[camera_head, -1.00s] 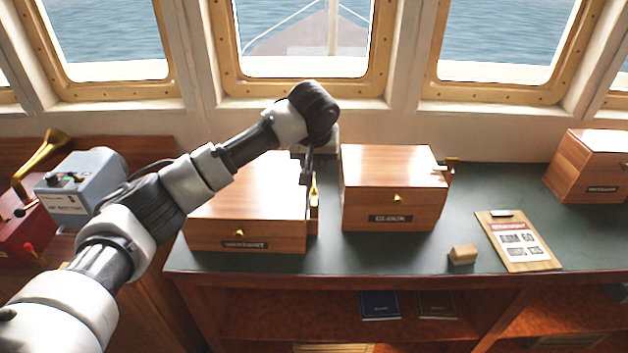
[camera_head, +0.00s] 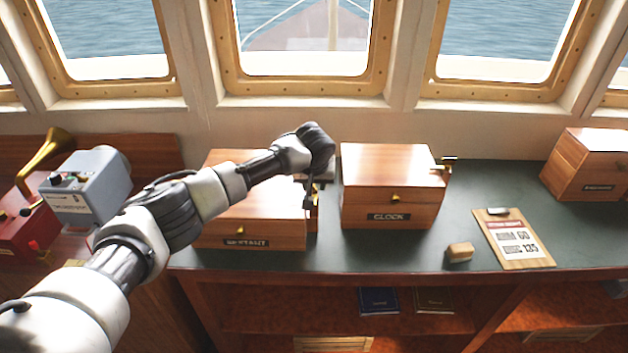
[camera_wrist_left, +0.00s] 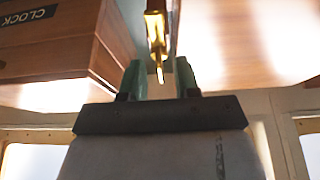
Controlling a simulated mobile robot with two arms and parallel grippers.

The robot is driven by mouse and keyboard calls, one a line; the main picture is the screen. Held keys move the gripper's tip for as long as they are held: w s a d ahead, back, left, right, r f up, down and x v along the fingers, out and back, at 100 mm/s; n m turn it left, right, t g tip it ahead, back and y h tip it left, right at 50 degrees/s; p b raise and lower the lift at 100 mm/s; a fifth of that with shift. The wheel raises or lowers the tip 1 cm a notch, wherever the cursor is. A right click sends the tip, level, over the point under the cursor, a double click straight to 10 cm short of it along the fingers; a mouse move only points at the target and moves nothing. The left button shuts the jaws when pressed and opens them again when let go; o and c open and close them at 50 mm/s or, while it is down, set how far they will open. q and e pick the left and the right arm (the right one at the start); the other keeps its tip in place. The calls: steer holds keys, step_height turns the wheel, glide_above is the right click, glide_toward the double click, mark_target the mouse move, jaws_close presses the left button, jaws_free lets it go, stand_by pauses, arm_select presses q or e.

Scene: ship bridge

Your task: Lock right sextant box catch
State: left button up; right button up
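The wooden sextant box (camera_head: 250,232) stands on the green-topped counter, left of the clock box. Its brass right catch (camera_wrist_left: 155,30) shows in the left wrist view, in the gap between the two boxes. In the head view my left arm reaches over the sextant box, and my left gripper (camera_head: 311,198) points down beside its right side, largely hiding the catch. In the left wrist view the green fingers of my left gripper (camera_wrist_left: 160,78) are apart, with the catch's lower tip between them. I cannot tell whether they touch it. My right gripper is not in view.
The clock box (camera_head: 390,190) stands close on the right, leaving a narrow gap. A wood block (camera_head: 460,252), a clipboard (camera_head: 514,240) and another wooden box (camera_head: 590,170) are farther right. A grey device (camera_head: 85,190) stands at the left.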

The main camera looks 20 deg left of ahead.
arm_select(q)
jaws_close()
